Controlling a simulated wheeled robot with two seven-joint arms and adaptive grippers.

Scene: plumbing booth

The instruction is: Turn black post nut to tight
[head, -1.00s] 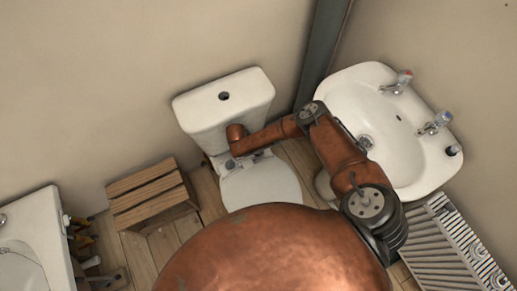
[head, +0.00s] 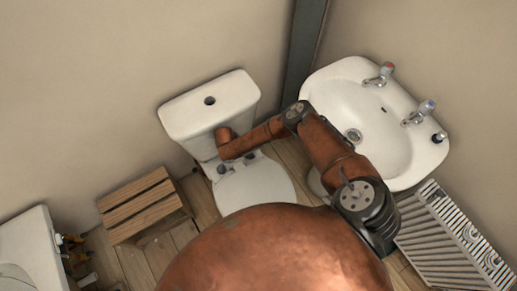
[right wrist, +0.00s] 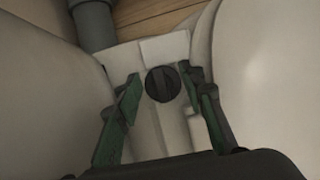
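The black post nut (right wrist: 162,84) is a round dark knob with a raised bar across it. It sits on a pale surface between two white rounded bodies in the right wrist view. My right gripper (right wrist: 160,80) is open, with one green-padded finger to the left of the nut and one to the right. In the head view my right arm reaches to the gap between the toilet cistern (head: 208,103) and the toilet seat lid (head: 254,188). My left gripper is out of view.
A washbasin (head: 350,90) with two taps stands at the right, above a white radiator (head: 450,245). A wooden crate (head: 140,205) stands left of the toilet. A grey pipe (right wrist: 92,25) rises at the upper left of the wrist view.

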